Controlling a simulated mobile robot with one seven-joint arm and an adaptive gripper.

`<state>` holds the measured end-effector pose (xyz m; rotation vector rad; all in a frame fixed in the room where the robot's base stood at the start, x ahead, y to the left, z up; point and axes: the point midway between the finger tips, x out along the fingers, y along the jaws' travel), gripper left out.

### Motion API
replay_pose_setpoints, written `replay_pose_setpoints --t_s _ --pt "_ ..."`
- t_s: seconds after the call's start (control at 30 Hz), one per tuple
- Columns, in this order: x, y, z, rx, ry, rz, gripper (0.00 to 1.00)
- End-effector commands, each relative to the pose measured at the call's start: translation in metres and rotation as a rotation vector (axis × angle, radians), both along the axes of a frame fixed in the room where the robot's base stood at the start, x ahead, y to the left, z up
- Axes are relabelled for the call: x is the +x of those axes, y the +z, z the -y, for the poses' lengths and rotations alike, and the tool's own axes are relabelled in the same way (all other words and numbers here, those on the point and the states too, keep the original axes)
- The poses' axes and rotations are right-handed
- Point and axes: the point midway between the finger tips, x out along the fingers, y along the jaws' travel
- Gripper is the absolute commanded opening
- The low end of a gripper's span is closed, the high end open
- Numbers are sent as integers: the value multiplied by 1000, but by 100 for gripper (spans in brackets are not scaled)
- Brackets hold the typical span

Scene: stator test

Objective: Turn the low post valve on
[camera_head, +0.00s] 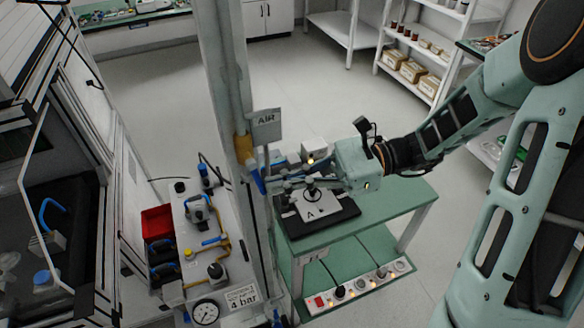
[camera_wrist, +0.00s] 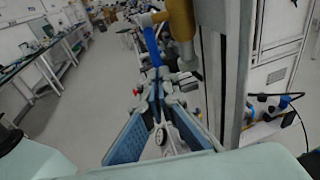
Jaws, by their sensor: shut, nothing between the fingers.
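The post valve has a brass-yellow body (camera_head: 243,148) on the vertical pipe of the grey post, with a blue lever (camera_head: 257,180) slanting downward from it. In the wrist view the yellow body (camera_wrist: 181,20) is at the top and the blue lever (camera_wrist: 151,46) hangs down to its left. My gripper (camera_head: 274,187) reaches in from the right, its tips close beside the lower end of the lever. The wrist view shows my gripper (camera_wrist: 165,80) with its fingertips together and nothing held. I cannot tell whether the tips touch the lever.
An AIR sign (camera_head: 266,125) sticks out from the post (camera_head: 215,60) above my gripper. A green table (camera_head: 378,205) with a black mat and a plate marked A lies below. A panel with valves and a gauge (camera_head: 206,312) stands left of the post. Open floor lies behind.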

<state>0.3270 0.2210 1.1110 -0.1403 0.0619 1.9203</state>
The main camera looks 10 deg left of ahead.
Motion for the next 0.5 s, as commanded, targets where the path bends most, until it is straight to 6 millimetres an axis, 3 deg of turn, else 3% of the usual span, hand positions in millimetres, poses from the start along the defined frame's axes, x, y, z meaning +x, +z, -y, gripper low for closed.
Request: replay_pose_setpoints --t_s 0.5 --pt "-6 -6 -9 23 2 -14 0"
